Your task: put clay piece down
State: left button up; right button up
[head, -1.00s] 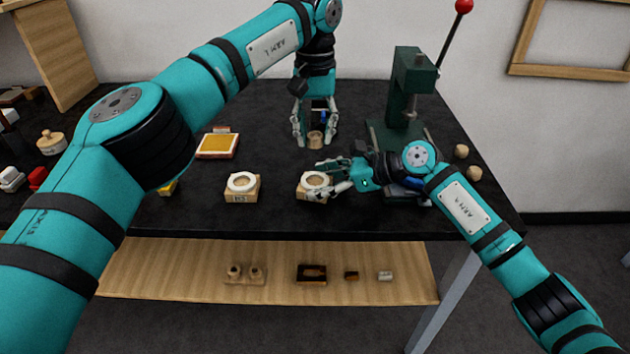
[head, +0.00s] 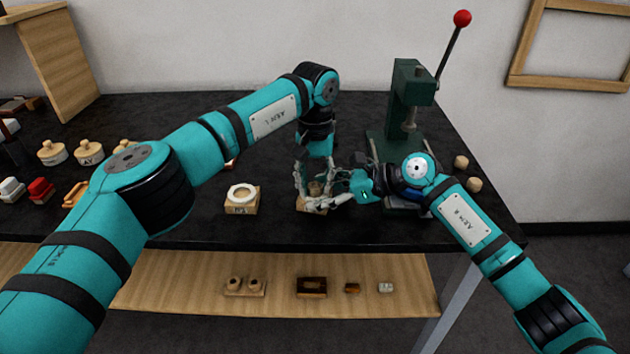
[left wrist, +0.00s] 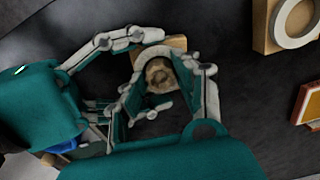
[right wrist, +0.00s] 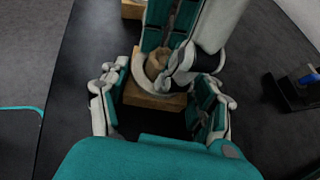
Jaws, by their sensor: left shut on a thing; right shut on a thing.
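The clay piece (head: 316,188), a small tan-brown lump, is between the fingers of my left gripper (head: 314,184), which is shut on it. It also shows in the left wrist view (left wrist: 160,77). It is at the opening of a white ring on a wooden block (head: 310,207); I cannot tell whether it touches the bottom. The block and part of the ring show in the right wrist view (right wrist: 152,97). My right gripper (head: 332,190) comes from the right, its fingers on both sides of this block, shut on it. Fingers hide much of the ring.
A second ringed block (head: 241,205) stands to the left. A green press (head: 408,95) with a red-knobbed lever stands behind right, near two small tan pieces (head: 461,162). Wooden-knobbed stamps (head: 52,153) are at the left. A lower shelf (head: 200,295) holds small items.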

aim_at(315, 185)
pick_arm(q)
jog(key=shift+f, duration=0.25)
jog(key=shift+f, duration=0.15)
jog(key=o, duration=1.1)
jog(key=shift+f, duration=0.1)
jog(key=shift+c, duration=0.2)
notch_tip(315, 185, up, 13)
pick_arm(e)
jog(key=o, duration=0.9)
jog(key=shift+o, duration=0.2)
